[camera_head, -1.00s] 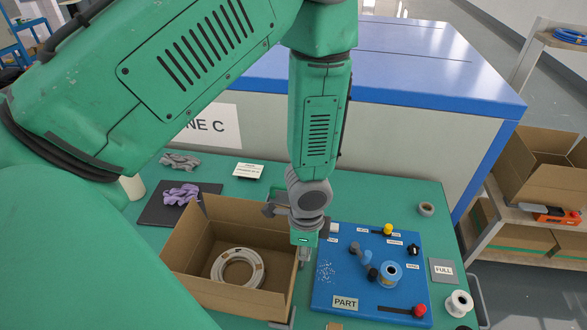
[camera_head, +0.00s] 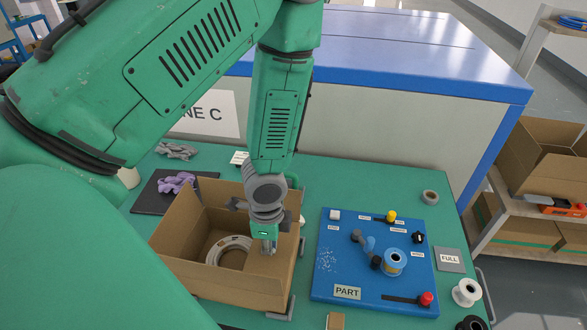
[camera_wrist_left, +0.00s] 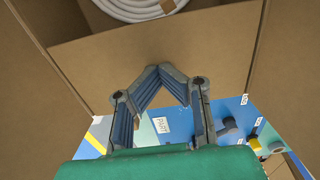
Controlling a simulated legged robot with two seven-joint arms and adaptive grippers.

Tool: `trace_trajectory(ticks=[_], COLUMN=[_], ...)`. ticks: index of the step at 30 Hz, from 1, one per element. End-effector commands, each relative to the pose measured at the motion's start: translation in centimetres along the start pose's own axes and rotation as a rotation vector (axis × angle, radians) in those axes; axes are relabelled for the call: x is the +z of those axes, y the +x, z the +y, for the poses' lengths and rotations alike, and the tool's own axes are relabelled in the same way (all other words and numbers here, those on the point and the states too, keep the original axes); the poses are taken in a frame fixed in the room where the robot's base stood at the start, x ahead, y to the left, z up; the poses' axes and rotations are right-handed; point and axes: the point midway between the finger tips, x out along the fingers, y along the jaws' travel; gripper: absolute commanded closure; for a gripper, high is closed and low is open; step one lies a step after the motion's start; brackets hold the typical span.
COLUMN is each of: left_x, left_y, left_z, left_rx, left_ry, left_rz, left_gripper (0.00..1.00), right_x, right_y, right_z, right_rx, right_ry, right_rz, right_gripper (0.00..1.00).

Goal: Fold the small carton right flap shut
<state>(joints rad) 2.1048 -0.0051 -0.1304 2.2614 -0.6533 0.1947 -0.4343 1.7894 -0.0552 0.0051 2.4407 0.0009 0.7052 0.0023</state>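The small carton (camera_head: 222,283) stands open on the green table, with a white cable coil (camera_head: 212,256) inside, partly hidden by my gripper. Its right-side cardboard (camera_head: 293,232) stands upright; I cannot tell where wall ends and flap begins. My left gripper (camera_head: 268,250) points down over the right part of the carton opening. In the left wrist view its fingertips (camera_wrist_left: 160,70) come together, with nothing visible between them. They overlap a brown cardboard panel (camera_wrist_left: 105,62), with the coil (camera_wrist_left: 140,8) beyond it. I cannot tell whether they touch it. My right gripper is out of view.
A blue board marked PART (camera_head: 335,270), with knobs and a spool, lies right of the carton. A dark mat with purple gloves (camera_head: 176,183) lies behind-left. A FULL sign (camera_head: 449,259) and a white spool (camera_head: 466,292) stand at the right edge.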

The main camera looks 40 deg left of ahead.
Motion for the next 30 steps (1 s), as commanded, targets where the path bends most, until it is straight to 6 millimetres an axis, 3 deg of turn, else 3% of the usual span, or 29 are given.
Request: trace_trajectory(ticks=[14, 30], left_x=[-0.1, -0.1], left_y=[0.0, -7.7], left_z=[0.1, 0.2], left_rx=[0.009, 0.006], left_ry=[0.005, 0.003], left_rz=[0.009, 0.006], left_gripper=[1.00, 1.00], right_x=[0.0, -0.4], right_y=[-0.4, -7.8], right_z=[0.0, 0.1], right_rx=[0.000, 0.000], right_ry=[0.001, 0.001], right_rz=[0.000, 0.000], right_gripper=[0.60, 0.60])
